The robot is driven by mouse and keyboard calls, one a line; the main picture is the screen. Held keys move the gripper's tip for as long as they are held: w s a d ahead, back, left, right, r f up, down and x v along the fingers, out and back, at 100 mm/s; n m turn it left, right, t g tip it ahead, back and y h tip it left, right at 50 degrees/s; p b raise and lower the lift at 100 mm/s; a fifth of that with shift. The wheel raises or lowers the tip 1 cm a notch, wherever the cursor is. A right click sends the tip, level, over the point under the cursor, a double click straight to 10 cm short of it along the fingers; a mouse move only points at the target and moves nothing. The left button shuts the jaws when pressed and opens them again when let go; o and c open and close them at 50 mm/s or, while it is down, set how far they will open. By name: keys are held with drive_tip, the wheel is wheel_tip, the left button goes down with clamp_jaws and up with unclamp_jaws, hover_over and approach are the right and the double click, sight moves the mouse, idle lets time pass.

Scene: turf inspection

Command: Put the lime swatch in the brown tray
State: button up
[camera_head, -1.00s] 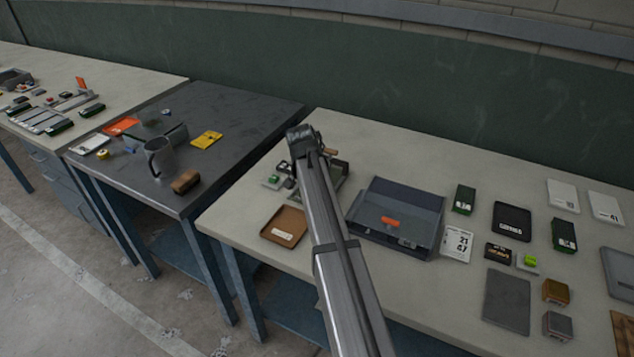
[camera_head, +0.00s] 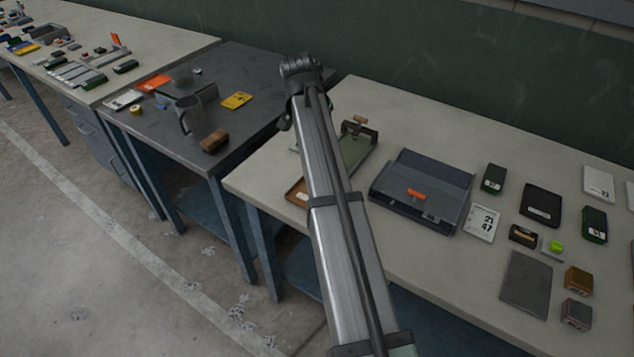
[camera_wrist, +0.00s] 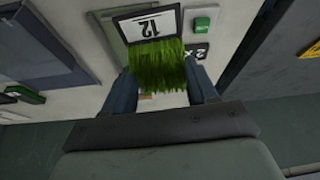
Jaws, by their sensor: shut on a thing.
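My gripper (camera_head: 300,72) is at the far end of my arm, seen from behind, near where the dark table meets the pale bench. In the wrist view, my gripper (camera_wrist: 162,80) is shut on a grassy, bright green swatch (camera_wrist: 158,62), which I take as the lime swatch. The swatch is hidden in the head view. The brown tray (camera_head: 296,192) is on the pale bench's left end, mostly hidden behind my arm.
A grey-blue case (camera_head: 420,190) with an orange latch stands right of my arm. A green-bedded device (camera_head: 357,150) sits beside my arm. A mug (camera_head: 190,115), a brown block (camera_head: 214,142) and a yellow card (camera_head: 237,101) are on the dark table. Several cards and blocks fill the bench's right.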

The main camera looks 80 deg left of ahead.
drive_tip(key=s+d+f+m, duration=0.1)
drive_tip(key=s+d+f, duration=0.15)
drive_tip(key=d, duration=0.75)
drive_tip(key=shift+s+a+f, duration=0.1)
drive_tip(key=shift+f, duration=2)
drive_tip(key=shift+s+a+f, duration=0.1)
drive_tip(key=shift+f, duration=1.95)
drive_tip(key=shift+f, duration=0.2)
drive_tip(key=o, duration=0.8)
drive_tip(key=shift+r, duration=0.15)
drive_tip(key=v, duration=1.2)
drive_tip(key=shift+s+a, duration=0.15)
drive_tip(key=shift+a, duration=0.05)
